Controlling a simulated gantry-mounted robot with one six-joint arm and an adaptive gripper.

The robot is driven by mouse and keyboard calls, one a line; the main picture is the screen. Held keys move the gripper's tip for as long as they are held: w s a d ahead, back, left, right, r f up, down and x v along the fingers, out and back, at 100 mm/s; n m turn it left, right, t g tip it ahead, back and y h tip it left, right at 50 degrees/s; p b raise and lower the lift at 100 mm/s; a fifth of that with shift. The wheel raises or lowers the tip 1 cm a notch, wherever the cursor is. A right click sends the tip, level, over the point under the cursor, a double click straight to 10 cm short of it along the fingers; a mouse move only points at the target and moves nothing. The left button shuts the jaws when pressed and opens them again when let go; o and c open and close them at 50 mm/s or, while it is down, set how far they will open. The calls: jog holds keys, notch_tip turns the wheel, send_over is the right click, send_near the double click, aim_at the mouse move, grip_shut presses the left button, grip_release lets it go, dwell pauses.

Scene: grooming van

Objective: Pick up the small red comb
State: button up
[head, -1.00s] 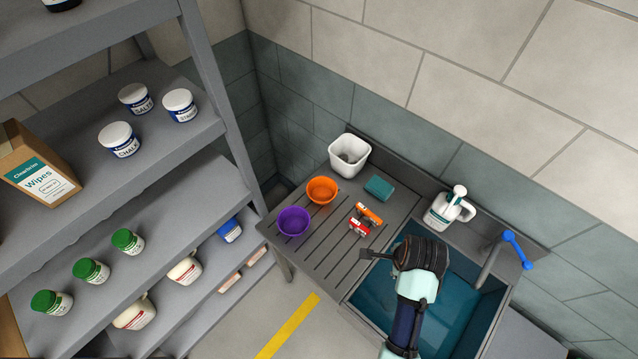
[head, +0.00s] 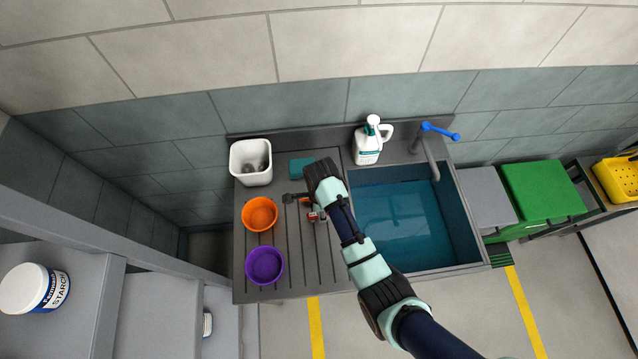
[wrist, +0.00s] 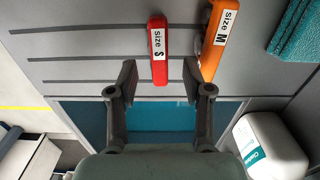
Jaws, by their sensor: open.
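The small red comb (wrist: 158,50), labelled "Size S", lies on the grey ribbed drainboard in the wrist view. Its near end shows between the fingertips of my open, empty gripper (wrist: 159,76); I cannot tell the height gap. An orange comb (wrist: 218,38), labelled "Size M", lies just right of it, beyond the right finger. In the head view, my gripper (head: 291,198) is over the drainboard, and my arm partly hides the red comb (head: 317,216). Only a little of the orange comb shows there.
An orange bowl (head: 259,228), a purple bowl (head: 265,281) and a white bin (head: 250,178) stand left on the drainboard (head: 300,272). A water-filled sink (head: 425,225), white jug (head: 368,146) and blue-handled tap (head: 438,131) are right.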

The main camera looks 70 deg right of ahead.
notch_tip(320, 180, down, 4)
jog(key=shift+w+a+f, duration=0.1)
grip_shut()
dwell(0.4)
notch_tip(320, 180, up, 20)
jog(key=p, duration=0.7)
